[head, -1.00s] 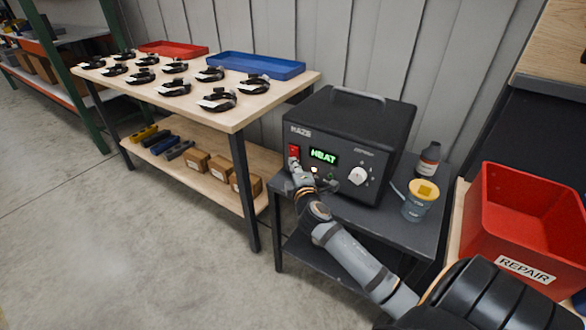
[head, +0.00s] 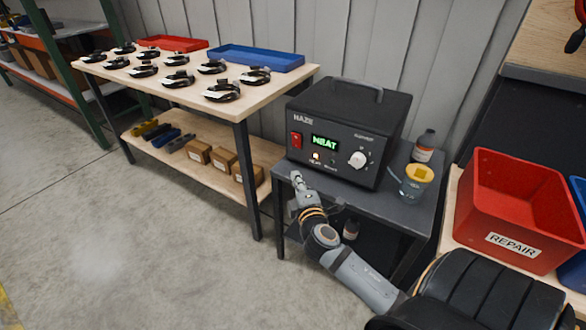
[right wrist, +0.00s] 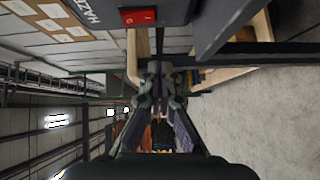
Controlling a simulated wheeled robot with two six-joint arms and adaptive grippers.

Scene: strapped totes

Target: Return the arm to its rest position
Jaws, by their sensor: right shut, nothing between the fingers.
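My right arm reaches up from the bottom right in the head view. Its gripper (head: 297,180) is shut and empty, at the front left edge of the dark side table, below the black heater box (head: 346,135). In the right wrist view the closed fingers (right wrist: 160,75) point away into the room. The box has a lit green display, a round white knob and a red switch (head: 296,140); the switch also shows in the right wrist view (right wrist: 138,16). The gripper looks apart from the box. My left gripper is not in view.
The dark side table (head: 400,205) holds a yellow-topped cup (head: 416,183) and a bottle (head: 424,147). A red REPAIR bin (head: 515,215) stands at the right. A wooden table (head: 190,95) with several black items and two trays stands at the left. The floor in front is clear.

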